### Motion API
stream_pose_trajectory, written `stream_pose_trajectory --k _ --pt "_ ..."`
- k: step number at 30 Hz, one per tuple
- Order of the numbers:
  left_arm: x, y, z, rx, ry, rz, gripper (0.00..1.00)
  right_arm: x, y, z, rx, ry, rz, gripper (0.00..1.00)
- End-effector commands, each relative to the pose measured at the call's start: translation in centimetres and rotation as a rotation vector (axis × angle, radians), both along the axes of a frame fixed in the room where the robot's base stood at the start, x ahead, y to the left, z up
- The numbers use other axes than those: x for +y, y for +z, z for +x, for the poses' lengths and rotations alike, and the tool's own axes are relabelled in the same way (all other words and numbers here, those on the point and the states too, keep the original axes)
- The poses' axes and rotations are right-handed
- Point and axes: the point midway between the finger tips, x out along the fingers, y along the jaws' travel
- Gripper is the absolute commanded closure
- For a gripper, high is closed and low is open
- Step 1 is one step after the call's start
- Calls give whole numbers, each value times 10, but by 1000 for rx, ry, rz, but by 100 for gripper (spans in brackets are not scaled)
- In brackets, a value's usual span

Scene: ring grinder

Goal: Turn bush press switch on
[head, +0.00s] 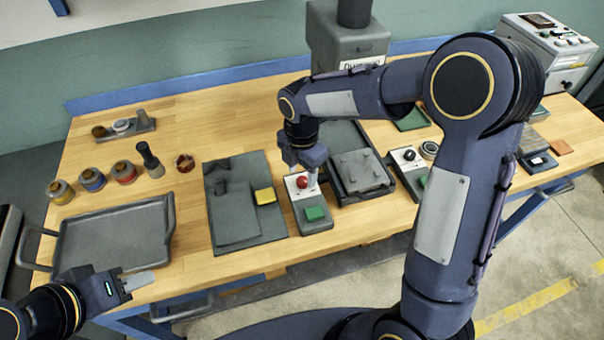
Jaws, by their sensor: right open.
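A grey control box with a red knob (303,183) and a green button (315,213) stands at the middle front of the wooden table. The grey press (347,50) with a white label stands behind it, with its dark base plate (360,172) to the right of the box. My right gripper (311,178) is open and points down over the back of the box, close beside the red knob. I cannot tell whether it touches the knob. My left gripper (139,282) is at the table's front left edge, away from the box; its jaw gap cannot be made out.
A dark mat (225,225) with a yellow block (265,196) lies left of the box. A grey tray (117,240) and several small jars (93,179) are further left. A second switch box (409,160) stands to the right, partly behind my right arm.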

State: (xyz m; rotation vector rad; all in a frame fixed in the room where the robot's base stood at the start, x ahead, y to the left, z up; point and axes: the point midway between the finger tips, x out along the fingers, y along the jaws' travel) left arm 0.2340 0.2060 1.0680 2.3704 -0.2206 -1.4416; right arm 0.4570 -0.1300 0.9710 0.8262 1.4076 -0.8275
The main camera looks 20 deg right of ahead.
Motion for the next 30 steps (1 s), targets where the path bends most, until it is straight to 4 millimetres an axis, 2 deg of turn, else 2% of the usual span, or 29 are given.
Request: stream_pose_trajectory --k 3,6,15,25,30 --pt "0 2 0 0 0 0 64 0 -14 -1 3 -1 -2 51" --pt "0 2 0 0 0 0 64 0 -20 0 1 -2 0 51" --pt "0 2 0 0 0 0 64 -1 -23 0 0 -3 0 53" --pt "0 2 0 0 0 0 64 0 -22 0 0 -3 1 96" --pt "0 1 0 0 0 0 64 0 -22 0 0 -10 1 96"
